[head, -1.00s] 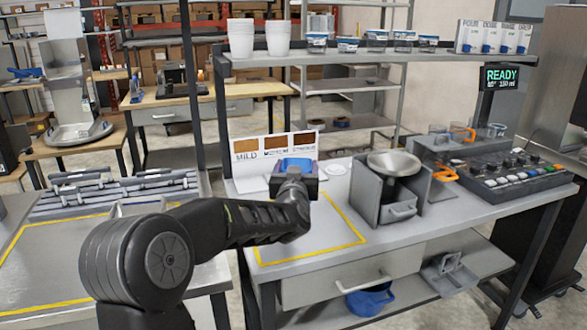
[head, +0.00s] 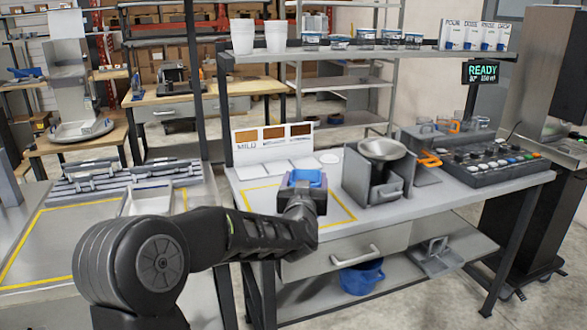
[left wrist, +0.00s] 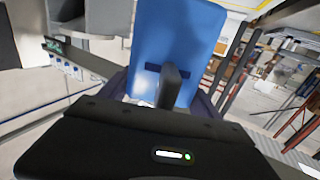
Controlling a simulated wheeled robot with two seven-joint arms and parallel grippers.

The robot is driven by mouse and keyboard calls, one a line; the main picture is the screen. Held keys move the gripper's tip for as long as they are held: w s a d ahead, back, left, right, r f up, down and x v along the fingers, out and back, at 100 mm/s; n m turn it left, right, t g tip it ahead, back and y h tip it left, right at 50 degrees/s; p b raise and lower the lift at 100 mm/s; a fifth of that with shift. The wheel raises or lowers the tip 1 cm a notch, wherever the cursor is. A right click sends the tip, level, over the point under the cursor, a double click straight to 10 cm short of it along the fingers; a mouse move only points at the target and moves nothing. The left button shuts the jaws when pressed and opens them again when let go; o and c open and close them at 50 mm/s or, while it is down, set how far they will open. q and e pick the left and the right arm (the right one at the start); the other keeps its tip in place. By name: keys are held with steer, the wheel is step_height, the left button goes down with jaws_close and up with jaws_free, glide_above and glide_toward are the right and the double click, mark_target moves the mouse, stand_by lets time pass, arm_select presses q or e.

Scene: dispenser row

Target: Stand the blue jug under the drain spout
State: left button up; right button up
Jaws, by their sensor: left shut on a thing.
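The blue jug (head: 307,177), a box-shaped vessel, is in my left gripper (head: 304,193) above the yellow-outlined area of the bench. In the left wrist view the jug (left wrist: 178,38) fills the upper middle as a flat blue wall, with the dark gripper (left wrist: 170,85) against it. The left gripper is shut on it; the exact grip is partly hidden. I cannot clearly make out the drain spout. My right gripper is not in view.
A funnel stand (head: 384,152) is right of the jug, with a button console (head: 500,165) beyond. A blue bucket (head: 361,277) and a grey tray fixture (head: 437,256) are on the lower shelf. An overhead shelf (head: 370,55) holds cups. Yellow-outlined bench space (head: 262,197) is bare.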

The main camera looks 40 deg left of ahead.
arm_select(q)
steer(key=s+d+f+m+h, duration=0.1)
steer(key=d+f+m+h, duration=0.1)
steer(key=d+f, duration=0.4)
steer(key=s+d+f+m+t+h, duration=0.1)
steer(key=d+f+m+h, duration=0.1)
steer(key=d+f+h, duration=0.2)
steer(key=s+d+f+m+t+h, duration=0.1)
steer(key=s+d+f+m+h, duration=0.1)
steer(key=d+f, duration=0.7)
steer(key=d+h, duration=0.1)
steer(key=d, duration=0.5)
steer(key=shift+f+p, duration=0.25)
steer(key=shift+p, duration=0.05)
steer(key=shift+s, duration=0.1)
